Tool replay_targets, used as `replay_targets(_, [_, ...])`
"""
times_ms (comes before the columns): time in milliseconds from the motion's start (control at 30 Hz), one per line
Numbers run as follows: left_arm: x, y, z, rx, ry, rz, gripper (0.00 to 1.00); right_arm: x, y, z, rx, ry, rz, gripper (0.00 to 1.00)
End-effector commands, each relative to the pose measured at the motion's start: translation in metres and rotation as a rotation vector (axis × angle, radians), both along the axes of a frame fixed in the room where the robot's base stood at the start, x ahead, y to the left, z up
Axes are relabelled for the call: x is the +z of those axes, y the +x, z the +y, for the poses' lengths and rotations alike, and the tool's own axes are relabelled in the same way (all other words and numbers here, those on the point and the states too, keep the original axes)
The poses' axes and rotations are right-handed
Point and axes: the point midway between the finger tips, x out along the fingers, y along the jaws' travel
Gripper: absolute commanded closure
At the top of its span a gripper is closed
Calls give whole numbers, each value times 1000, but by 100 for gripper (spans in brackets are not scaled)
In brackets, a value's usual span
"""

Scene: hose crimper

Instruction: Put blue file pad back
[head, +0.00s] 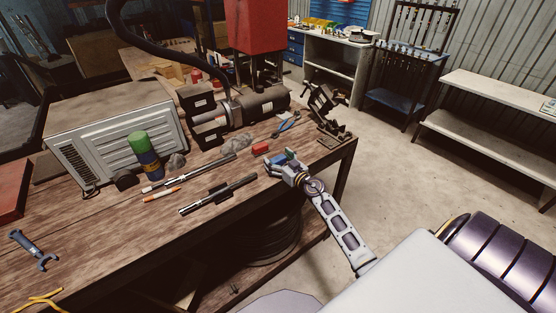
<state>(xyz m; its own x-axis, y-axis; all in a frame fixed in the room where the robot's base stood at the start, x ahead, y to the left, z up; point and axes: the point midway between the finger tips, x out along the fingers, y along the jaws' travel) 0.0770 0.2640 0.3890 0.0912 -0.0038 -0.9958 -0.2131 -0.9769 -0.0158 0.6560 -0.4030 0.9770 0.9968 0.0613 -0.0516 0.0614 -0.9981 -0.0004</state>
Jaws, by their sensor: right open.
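My right gripper (278,160) reaches over the workbench's front edge near its right end, with its fingers open. A small blue-green piece (291,154) shows right at the fingers and is partly hidden by them. It may be the blue file pad, but it is too small to be sure. I cannot tell whether the piece touches the bench or the fingers. My left gripper is not in view.
On the wooden workbench (95,232), a red block (261,148) lies just behind my right gripper. Long dark tools (218,194) lie to its left. A vise (322,100) and blue-handled pliers (286,122) are behind.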

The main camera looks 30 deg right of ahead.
Motion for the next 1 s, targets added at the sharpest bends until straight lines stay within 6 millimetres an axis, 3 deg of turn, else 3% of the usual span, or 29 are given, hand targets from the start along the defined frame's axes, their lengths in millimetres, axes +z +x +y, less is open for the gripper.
replay_targets(267, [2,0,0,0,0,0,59,2,-10,0,0,0,1,17])
replay_targets(1000, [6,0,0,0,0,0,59,5,-75,-4,0,1,1,17])
